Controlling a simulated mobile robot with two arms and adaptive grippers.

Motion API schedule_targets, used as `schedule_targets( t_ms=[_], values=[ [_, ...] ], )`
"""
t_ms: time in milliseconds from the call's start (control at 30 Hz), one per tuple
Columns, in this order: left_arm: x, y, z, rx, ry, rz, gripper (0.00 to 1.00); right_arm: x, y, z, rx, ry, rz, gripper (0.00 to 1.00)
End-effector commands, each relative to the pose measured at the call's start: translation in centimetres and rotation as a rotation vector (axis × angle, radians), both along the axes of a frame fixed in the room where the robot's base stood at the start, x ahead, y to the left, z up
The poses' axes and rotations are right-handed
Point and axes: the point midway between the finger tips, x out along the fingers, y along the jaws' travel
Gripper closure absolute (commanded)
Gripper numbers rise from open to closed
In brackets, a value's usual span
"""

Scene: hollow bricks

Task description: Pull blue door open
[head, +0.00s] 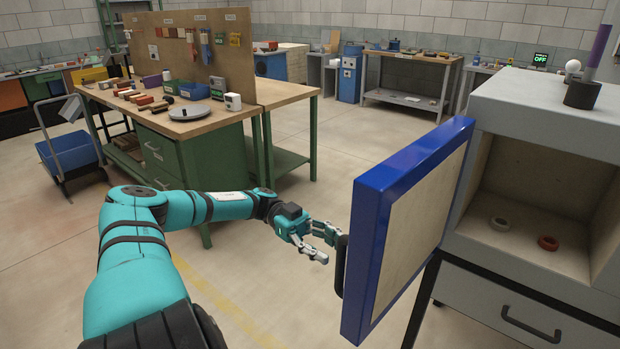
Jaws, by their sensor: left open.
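The blue door (373,236) stands swung out from the grey cabinet (540,112), with a beige inner panel facing right. Its black handle (340,266) is on the outer face, near the door's free edge. My left gripper (328,246) is open, just left of the handle. One finger points at the handle and the other lies lower and to the left. I cannot tell whether a finger touches the handle. My right gripper is not in view.
A green workbench (216,158) with tools and a pegboard stands at the left behind my arm. A blue cart (70,152) is farther left. A drawer (520,310) lies below the cabinet opening. The floor between bench and door is clear.

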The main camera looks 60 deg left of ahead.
Motion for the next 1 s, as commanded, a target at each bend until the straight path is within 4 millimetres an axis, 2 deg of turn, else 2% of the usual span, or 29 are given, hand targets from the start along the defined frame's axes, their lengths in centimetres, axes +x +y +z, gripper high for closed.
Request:
schedule_targets(
  t_ms=[33, 200, 400, 1000],
  values=[
    [-0.1, 1.2, 0.0, 0.000, -0.002, 0.006, 0.58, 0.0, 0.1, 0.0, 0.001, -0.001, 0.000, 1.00],
    [-0.7, 4.6, 0.0, -0.001, -0.002, 0.005, 0.58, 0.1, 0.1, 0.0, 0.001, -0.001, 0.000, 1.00],
    [-1.1, 6.6, 0.0, -0.002, -0.001, 0.002, 0.58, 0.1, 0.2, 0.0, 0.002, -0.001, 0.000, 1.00],
    [-1.3, 7.1, -0.1, 0.000, 0.002, -0.001, 0.58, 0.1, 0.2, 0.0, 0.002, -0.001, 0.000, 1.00]
  ],
)
